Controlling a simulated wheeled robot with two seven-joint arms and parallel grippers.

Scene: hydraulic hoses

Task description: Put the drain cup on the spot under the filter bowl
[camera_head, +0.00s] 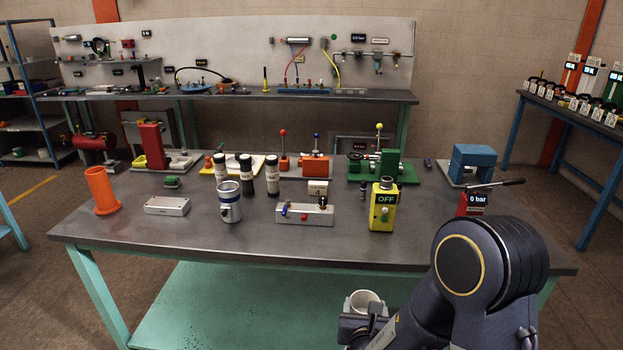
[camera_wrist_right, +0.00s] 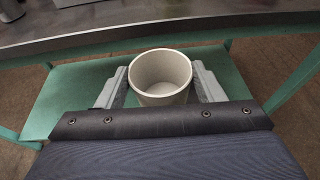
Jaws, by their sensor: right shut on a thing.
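The drain cup (camera_head: 364,301) is a pale, open-topped cup in front of the table's front edge. In the right wrist view the cup (camera_wrist_right: 160,76) is upright and looks empty. My right gripper (camera_head: 362,316) is shut on it, with one finger on each side. The cup is held over the green lower shelf, short of the dark tabletop. I cannot tell for certain which fitting is the filter bowl, and no marked spot under it can be made out. My left gripper is not in view.
The tabletop (camera_head: 330,242) has a clear front strip. A silver canister with a blue band (camera_head: 230,207), a grey valve block (camera_head: 305,213), a yellow OFF box (camera_head: 383,208) and an orange cylinder (camera_head: 101,190) stand behind it. A back bench with a panel (camera_head: 230,50) carries fittings and hoses.

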